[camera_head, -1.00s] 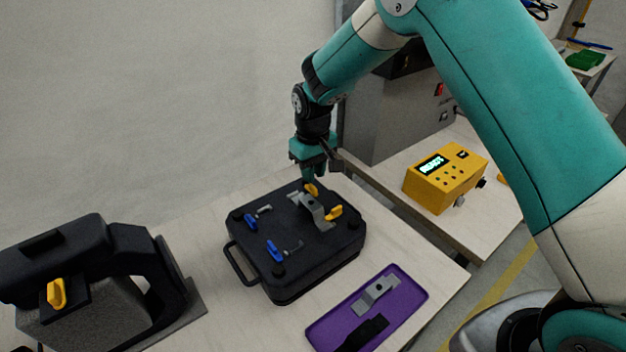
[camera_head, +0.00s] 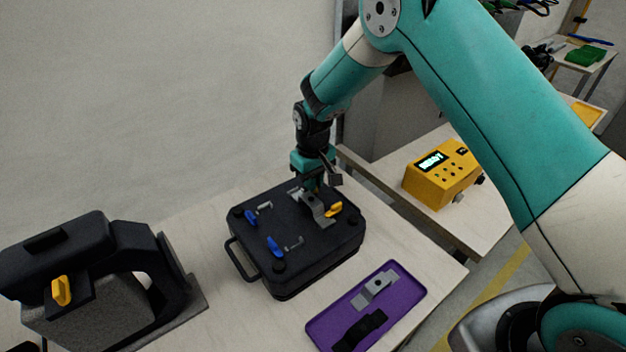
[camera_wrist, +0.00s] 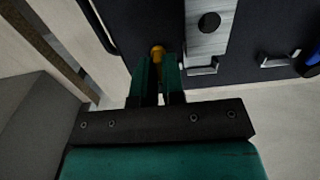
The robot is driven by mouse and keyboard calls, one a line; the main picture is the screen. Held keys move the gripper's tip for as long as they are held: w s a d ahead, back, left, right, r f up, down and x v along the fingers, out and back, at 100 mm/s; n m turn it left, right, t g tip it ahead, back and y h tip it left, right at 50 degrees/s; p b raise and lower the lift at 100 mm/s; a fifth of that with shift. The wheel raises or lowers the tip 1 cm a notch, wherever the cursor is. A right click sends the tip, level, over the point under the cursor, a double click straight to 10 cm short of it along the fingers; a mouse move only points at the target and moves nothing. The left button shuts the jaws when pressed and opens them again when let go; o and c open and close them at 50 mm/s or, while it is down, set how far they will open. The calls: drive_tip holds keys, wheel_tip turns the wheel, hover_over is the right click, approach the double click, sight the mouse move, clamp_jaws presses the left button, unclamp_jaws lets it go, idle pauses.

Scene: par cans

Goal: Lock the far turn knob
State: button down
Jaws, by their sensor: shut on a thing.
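The far turn knob is a small yellow knob on the black case (camera_head: 315,262). In the wrist view, the far turn knob (camera_wrist: 157,51) shows its yellow top between my two fingertips, beside a grey metal bracket (camera_wrist: 207,40). My gripper (camera_wrist: 157,72) is shut on it from above. In the head view, my gripper (camera_head: 312,184) is at the far edge of the case and hides this knob. A second yellow knob (camera_head: 333,209) stands on the near side of the bracket (camera_head: 314,206).
Blue knobs (camera_head: 274,246) with metal hooks sit on the left of the case. A purple tray (camera_head: 405,309) holds a grey and a black bracket. A dark machine (camera_head: 85,250) with a yellow knob stands left. A yellow box (camera_head: 440,172) stands on the right table.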

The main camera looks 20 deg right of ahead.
drive_tip(key=n+b, duration=0.1)
drive_tip(key=n, duration=0.3)
drive_tip(key=shift+n, duration=0.4)
drive_tip(key=n+b, duration=0.1)
drive_tip(key=n, duration=0.3)
drive_tip(key=shift+n, duration=0.3)
drive_tip(key=n, duration=0.4)
drive_tip(key=shift+n+b, duration=0.3)
drive_tip(key=shift+b, duration=0.05)
drive_tip(key=shift+n, duration=1.9)
drive_tip(key=c, duration=1.5)
unclamp_jaws()
wheel_tip(320, 180, up, 18)
drive_tip(key=b, duration=0.2)
drive_tip(key=shift+f, duration=0.25)
